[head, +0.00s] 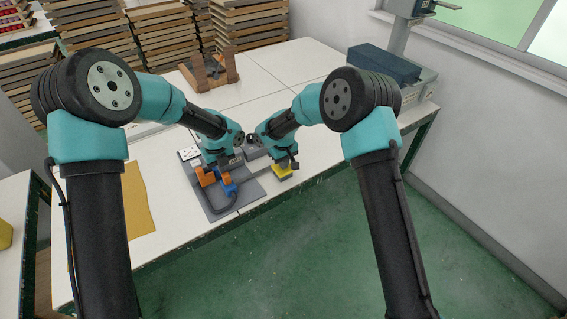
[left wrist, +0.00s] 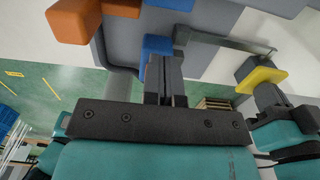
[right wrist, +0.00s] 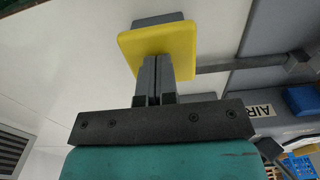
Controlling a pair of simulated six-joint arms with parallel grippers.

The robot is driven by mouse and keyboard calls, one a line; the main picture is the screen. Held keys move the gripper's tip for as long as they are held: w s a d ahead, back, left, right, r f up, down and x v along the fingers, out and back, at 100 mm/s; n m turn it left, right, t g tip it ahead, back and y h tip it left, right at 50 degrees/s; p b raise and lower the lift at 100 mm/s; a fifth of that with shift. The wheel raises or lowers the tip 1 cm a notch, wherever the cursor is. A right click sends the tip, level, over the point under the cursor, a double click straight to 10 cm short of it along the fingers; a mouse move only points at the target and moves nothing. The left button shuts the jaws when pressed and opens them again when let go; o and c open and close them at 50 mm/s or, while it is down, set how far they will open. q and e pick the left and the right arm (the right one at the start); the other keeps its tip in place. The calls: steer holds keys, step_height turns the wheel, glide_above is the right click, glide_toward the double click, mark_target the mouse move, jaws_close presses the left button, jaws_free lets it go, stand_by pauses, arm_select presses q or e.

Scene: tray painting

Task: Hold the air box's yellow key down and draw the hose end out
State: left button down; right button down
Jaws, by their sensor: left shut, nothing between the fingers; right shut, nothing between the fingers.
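The yellow key (head: 283,171) is a square plate on the right side of the grey air box, reached by a grey bar. My right gripper (head: 292,163) is shut, its fingertips at the key's face; in the right wrist view they overlap the yellow plate (right wrist: 185,38). I cannot tell how far the key is pressed. My left gripper (head: 226,172) is shut and empty close to a blue part (head: 228,187) at the hose. In the left wrist view its fingertips (left wrist: 165,60) overlap a blue piece (left wrist: 157,44); contact is unclear. The dark hose (head: 226,211) curves along the mat.
Orange blocks (head: 206,178) stand just left of the blue part. An AIR label (right wrist: 262,110) shows on the box. A grey mat (head: 248,195) lies near the table's front edge. A yellow sheet (head: 138,205) lies left. A wooden rack (head: 208,70) stands behind.

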steer(key=shift+a, duration=0.1)
stand_by(0.6)
arm_select(q)
steer(key=shift+w+a, duration=0.5)
steer(key=shift+w, duration=0.2)
arm_select(e)
steer(key=shift+s, duration=0.1)
arm_select(q)
steer(key=shift+w+r, duration=0.1)
arm_select(e)
steer(key=shift+f, duration=0.1)
arm_select(q)
step_height(320, 180, up, 9)
stand_by(0.6)
